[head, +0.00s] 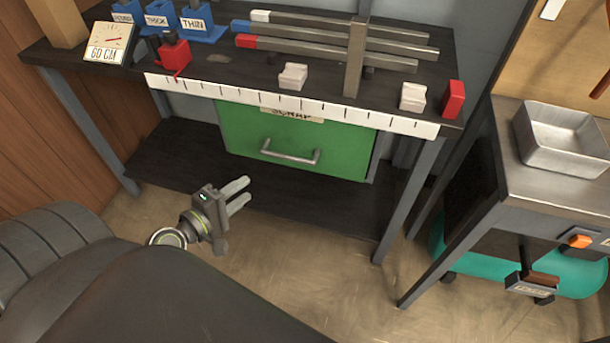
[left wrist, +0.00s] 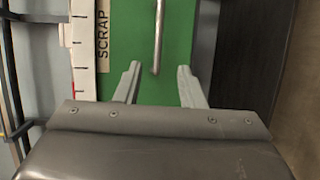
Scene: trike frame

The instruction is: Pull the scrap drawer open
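The green scrap drawer (head: 248,133) sits under the workbench top and looks shut. Its label (head: 292,114) is partly hidden behind the white ruler strip; the word SCRAP reads sideways in the left wrist view (left wrist: 103,34). A metal bar handle (head: 290,156) runs across the drawer front. My left gripper (head: 240,193) is open and empty, in front of and below the handle, to its left in the head view. In the left wrist view the handle (left wrist: 158,40) lies ahead, between the lines of the two fingers (left wrist: 157,83), apart from them. My right gripper is not in view.
The white ruler strip (head: 290,104) runs along the bench's front edge above the drawer. A dark lower shelf (head: 180,160) and a bench leg (head: 410,200) are nearby. A side table with a metal tray (head: 562,140) stands at the right. The floor in front is clear.

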